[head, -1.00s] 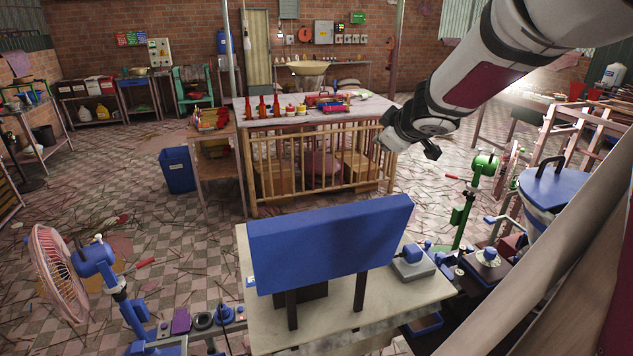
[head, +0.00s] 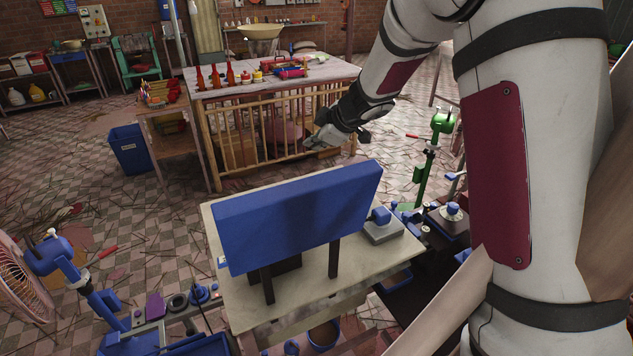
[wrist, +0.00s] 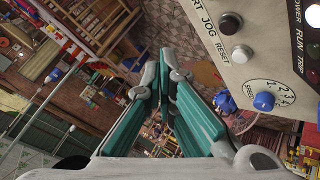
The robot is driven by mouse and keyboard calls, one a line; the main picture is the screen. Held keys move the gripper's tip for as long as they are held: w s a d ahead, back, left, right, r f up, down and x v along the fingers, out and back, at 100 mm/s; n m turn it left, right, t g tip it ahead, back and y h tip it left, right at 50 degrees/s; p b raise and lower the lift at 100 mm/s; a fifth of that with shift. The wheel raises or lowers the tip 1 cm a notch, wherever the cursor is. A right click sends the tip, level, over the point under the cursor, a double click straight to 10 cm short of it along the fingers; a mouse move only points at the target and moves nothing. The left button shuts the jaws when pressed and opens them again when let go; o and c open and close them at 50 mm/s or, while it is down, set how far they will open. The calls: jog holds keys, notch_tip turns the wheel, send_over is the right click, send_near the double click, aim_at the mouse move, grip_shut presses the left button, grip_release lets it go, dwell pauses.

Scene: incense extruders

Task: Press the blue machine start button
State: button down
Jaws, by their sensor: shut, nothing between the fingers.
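A large blue panel (head: 300,215) stands on dark legs on the pale table in the head view; its far side is hidden. In the wrist view, a cream control panel (wrist: 270,62) fills the upper right. It has a black JOG button (wrist: 229,22), a white RESET button (wrist: 241,54) and a blue SPEED knob (wrist: 264,101). A label ending in "RT" is cut off at the top edge, and I cannot make out its button. My gripper (head: 318,143) is beyond the blue panel's top edge. Its teal fingers (wrist: 164,78) are shut, empty, and apart from the control panel, left of its buttons.
The pale table (head: 265,315) also holds a grey box with a blue top (head: 382,228). A green stand (head: 432,155) is to the right. Behind is a railed table (head: 340,75) with red bottles (head: 215,76). A blue bin (head: 130,150) stands on the floor.

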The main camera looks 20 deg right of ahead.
jog(key=shift+w+f+b, duration=0.15)
jog(key=shift+f+b, duration=2.65)
jog(key=shift+b, duration=0.95)
jog(key=shift+f+b, duration=1.05)
jog(key=shift+f, duration=0.3)
jog(key=shift+f, duration=0.1)
jog(key=shift+f, duration=0.3)
jog(key=shift+f+b, duration=0.45)
jog(key=shift+f, duration=0.05)
jog(key=shift+r, duration=0.15)
jog(key=shift+s+r+p, duration=0.2)
jog(key=shift+r+p, duration=0.6)
jog(key=shift+p, duration=0.6)
